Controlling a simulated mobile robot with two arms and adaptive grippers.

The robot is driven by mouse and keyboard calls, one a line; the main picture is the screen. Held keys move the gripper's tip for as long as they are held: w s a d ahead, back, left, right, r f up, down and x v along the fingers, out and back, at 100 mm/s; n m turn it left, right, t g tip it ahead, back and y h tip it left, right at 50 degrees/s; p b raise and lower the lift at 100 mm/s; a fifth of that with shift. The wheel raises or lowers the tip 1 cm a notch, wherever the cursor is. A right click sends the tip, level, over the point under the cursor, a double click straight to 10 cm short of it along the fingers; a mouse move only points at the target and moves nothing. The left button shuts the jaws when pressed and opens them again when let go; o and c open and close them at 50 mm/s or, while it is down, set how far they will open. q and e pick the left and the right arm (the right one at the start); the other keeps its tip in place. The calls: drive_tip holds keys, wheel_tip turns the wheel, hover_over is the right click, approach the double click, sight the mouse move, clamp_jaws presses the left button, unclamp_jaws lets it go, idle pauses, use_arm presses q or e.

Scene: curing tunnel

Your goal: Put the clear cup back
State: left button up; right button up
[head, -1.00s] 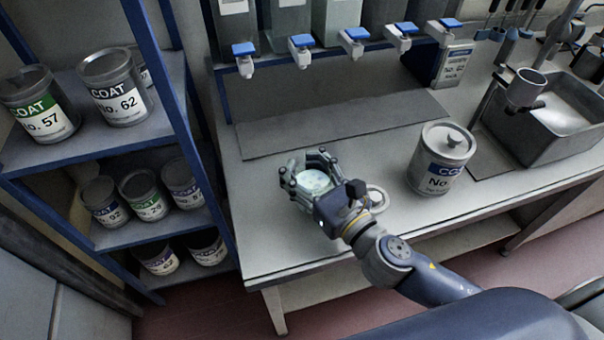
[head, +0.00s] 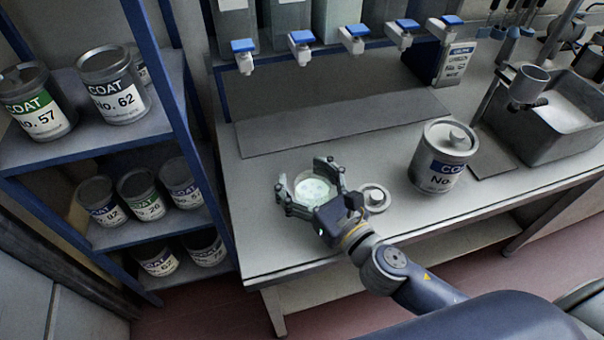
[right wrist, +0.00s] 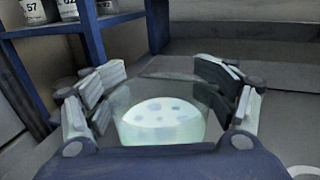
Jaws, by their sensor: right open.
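The clear cup (head: 313,189) stands upright on the bench top, with pale greenish liquid and some blotches in it. My right gripper (head: 304,180) is open around it, one finger on each side. In the right wrist view the cup (right wrist: 160,120) sits between the spread fingers of my right gripper (right wrist: 162,95), with gaps visible on both sides. The near lower part of the cup is hidden by my gripper's palm. My left gripper is not in view.
A small round lid-like disc (head: 374,197) lies just right of my gripper. A large lidded can (head: 443,156) stands further right, before a metal sink (head: 545,125). Blue-handled taps (head: 301,47) hang at the back. A blue shelf rack (head: 180,110) of cans stands left.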

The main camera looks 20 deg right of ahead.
sight(324, 199)
drive_tip(key=shift+r, duration=0.25)
drive_tip(key=shift+s+d+f, duration=0.1)
drive_tip(key=shift+s+f, duration=0.15)
drive_tip(key=shift+s, duration=0.05)
drive_tip(key=b+v, duration=0.3)
drive_tip(key=v, duration=0.5)
drive_tip(key=shift+s+d+r, duration=0.1)
drive_tip(key=shift+s+d, duration=0.05)
drive_tip(key=shift+s, duration=0.25)
drive_tip(key=shift+s+d+r, duration=0.15)
drive_tip(key=shift+s, duration=0.1)
drive_tip(key=shift+v, duration=1)
drive_tip(key=shift+s, duration=0.1)
